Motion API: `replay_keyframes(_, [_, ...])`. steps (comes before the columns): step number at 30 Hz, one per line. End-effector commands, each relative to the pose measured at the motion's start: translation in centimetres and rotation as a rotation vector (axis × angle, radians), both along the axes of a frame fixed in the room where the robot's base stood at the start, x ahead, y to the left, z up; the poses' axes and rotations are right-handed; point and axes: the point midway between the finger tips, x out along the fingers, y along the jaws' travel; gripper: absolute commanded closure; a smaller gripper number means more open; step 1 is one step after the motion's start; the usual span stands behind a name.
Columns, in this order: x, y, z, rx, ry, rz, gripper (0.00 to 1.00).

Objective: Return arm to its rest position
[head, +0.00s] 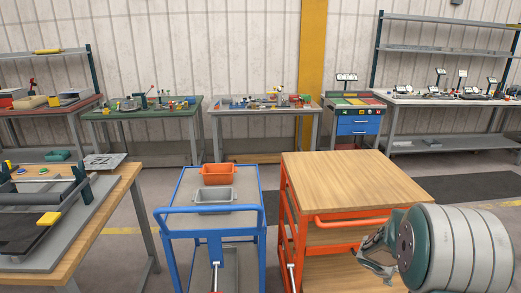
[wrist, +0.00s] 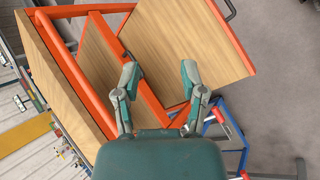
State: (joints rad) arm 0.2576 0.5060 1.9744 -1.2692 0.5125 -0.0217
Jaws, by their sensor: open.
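My gripper (head: 372,252) is at the lower right of the head view, in front of the orange cart (head: 355,180) with wooden shelves. In the wrist view my gripper (wrist: 164,80) has its two fingers spread apart, with nothing between them but the cart behind. The cart also shows in the wrist view (wrist: 185,35), tilted, with its orange frame and wooden boards beyond the fingers. I cannot tell the exact gap between the fingers and the cart.
A blue cart (head: 212,222) with an orange bin (head: 217,174) and a grey bin (head: 214,195) stands left of the orange cart. A wooden bench (head: 110,195) with a bending device is at the left. Several workbenches line the wall. Floor shows between.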

Motion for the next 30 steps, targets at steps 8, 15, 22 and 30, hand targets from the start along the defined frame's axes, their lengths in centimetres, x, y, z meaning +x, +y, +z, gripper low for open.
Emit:
replay_keyframes(8, [-4.5, 4.2, 9.4, 0.106, -0.166, -0.211, 0.46])
replay_keyframes(15, [-9.9, 8.5, 14.8, 0.252, -0.28, -0.369, 0.46])
replay_keyframes(22, [-15.5, 13.0, 18.2, 0.433, -0.362, -0.494, 0.46])
replay_keyframes(30, [-22.3, 18.5, 20.1, 0.688, -0.414, -0.596, 0.46])
